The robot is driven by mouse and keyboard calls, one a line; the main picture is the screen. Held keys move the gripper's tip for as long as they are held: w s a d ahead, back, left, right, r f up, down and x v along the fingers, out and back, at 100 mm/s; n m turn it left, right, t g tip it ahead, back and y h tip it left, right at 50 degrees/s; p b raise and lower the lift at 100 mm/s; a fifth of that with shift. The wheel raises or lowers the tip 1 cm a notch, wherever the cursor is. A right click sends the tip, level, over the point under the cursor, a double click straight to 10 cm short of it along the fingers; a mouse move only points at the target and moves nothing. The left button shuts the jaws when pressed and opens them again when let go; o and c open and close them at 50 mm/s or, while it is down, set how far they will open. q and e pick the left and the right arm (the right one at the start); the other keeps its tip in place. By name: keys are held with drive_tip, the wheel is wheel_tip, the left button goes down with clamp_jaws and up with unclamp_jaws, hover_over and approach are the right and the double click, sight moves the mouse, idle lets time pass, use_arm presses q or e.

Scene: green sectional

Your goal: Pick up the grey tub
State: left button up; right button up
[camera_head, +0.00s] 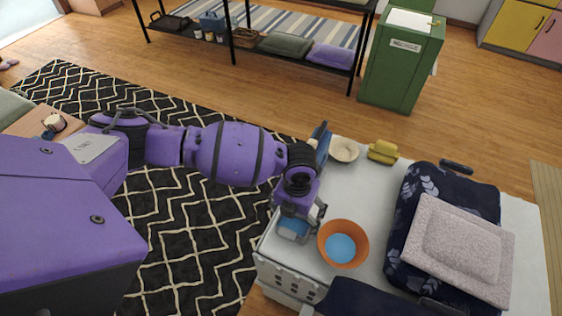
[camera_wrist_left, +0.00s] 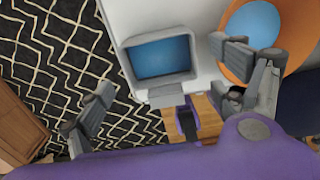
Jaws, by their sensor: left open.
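The grey tub (camera_wrist_left: 160,58) has a blue inside and sits at the near left edge of the white table in the left wrist view. In the head view the tub (camera_head: 292,228) is partly hidden by my left gripper (camera_head: 302,212). My left gripper (camera_wrist_left: 162,68) is open and empty, pointing down over the tub. In the wrist view one finger is off to the tub's left, over the rug, and the other is to its right, overlapping the orange bowl. I cannot tell whether a finger touches the tub. My right gripper is not in view.
An orange bowl (camera_head: 343,229) with a blue inside stands close right of the tub. A cream bowl (camera_head: 344,149), a yellow object (camera_head: 383,151) and a blue object (camera_head: 322,140) are farther back. A navy cushion (camera_head: 408,215) under a pale one (camera_head: 455,245) fills the right. A dark object (camera_head: 365,300) is in front.

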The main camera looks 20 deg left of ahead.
sight(293, 227)
use_arm(q)
wheel_tip(293, 227, down, 2)
drive_tip(key=shift+w+f, duration=0.1)
drive_tip(key=shift+w, duration=0.05)
drive_tip(key=f, duration=0.4)
drive_tip(key=shift+s+f, duration=0.25)
drive_tip(key=shift+s, duration=0.05)
drive_tip(key=shift+f, duration=0.3)
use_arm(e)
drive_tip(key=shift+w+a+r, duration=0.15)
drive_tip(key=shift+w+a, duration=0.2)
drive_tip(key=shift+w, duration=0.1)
use_arm(q)
drive_tip(key=shift+c, duration=0.5)
drive_tip(key=c, duration=0.9)
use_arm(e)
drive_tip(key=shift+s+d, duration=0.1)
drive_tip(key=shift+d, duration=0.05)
